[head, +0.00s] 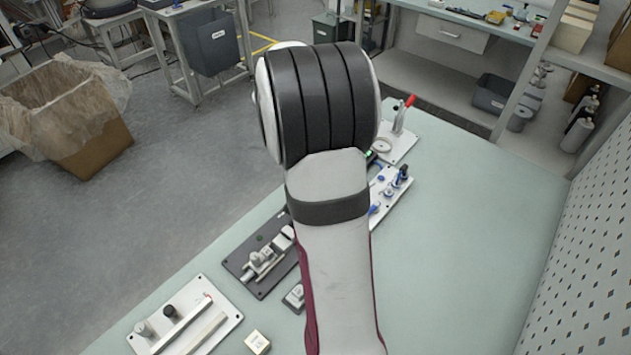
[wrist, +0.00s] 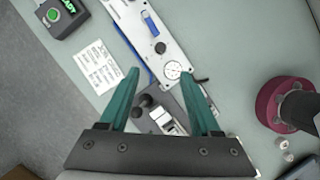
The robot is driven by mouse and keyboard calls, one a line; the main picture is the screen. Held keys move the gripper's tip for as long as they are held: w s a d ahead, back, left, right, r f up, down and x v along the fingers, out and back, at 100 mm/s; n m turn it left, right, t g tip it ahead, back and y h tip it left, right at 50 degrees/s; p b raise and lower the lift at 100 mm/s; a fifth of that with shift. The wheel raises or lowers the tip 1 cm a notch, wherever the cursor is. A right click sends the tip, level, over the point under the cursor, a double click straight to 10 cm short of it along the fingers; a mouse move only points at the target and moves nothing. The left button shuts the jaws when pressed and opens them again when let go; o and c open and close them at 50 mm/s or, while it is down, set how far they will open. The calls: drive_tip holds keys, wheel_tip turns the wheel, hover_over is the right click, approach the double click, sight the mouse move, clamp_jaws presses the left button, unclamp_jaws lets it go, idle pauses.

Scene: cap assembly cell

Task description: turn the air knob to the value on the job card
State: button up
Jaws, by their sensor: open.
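In the wrist view, a white panel (wrist: 137,22) carries a small black round knob (wrist: 160,47), which looks like the air knob, and a white dial gauge (wrist: 174,70). A blue strip or tube runs along the panel's left edge. The white job card (wrist: 97,67) lies left of the panel; its text is too small to read. My gripper (wrist: 158,82) has two teal fingers spread open with nothing between them. In this view the fingertips lie below the knob, the right one by the gauge. In the head view my arm hides the gripper and the knob.
A dark box with a lit green button (wrist: 68,8) stands beyond the card. A dark fixture plate (head: 246,264) and a white plate with bars (head: 225,308) lie on the left. A red-handled clamp (head: 400,118) stands at the back. The right of the table (head: 470,230) is clear.

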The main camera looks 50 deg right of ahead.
drive_tip(key=x, duration=1.5)
drive_tip(key=shift+f, duration=0.25)
clamp_jaws()
